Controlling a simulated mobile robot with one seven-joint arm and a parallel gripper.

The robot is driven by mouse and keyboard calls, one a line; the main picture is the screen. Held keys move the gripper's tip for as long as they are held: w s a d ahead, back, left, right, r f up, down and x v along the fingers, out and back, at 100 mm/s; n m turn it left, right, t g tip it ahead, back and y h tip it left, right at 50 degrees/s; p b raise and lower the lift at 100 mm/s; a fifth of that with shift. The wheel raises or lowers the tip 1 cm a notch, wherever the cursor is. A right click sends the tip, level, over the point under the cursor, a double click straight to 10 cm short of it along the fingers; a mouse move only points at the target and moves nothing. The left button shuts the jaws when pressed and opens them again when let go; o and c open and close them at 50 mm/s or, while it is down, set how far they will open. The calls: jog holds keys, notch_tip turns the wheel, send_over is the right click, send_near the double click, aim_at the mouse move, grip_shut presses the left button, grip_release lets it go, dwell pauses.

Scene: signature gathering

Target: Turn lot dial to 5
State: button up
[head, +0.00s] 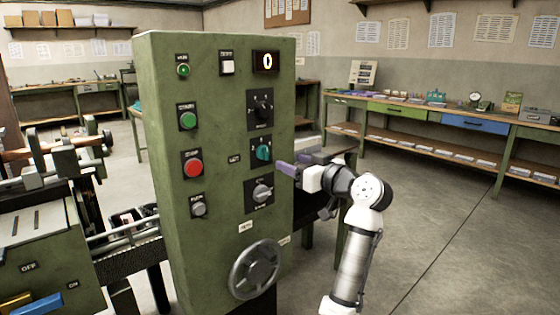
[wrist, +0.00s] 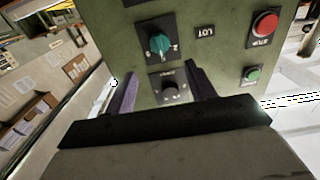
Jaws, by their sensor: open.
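A teal dial (head: 263,152) is the middle of three dials on the green cabinet's front. The teal dial's numbers are too small to read. In the wrist view the teal dial (wrist: 160,44) lies beyond the fingertips. My gripper (head: 283,169) is open and empty, just right of the panel near the teal and grey dials. No contact is visible.
A black dial (head: 262,107) is above and a grey dial (head: 262,192) below. A green button (head: 188,118) and red button (head: 192,166) are left. A handwheel (head: 255,269) juts out below. Floor is free at right.

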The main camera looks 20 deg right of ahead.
jog(key=v, duration=0.4)
jog(key=shift+s, duration=0.1)
dwell(0.4)
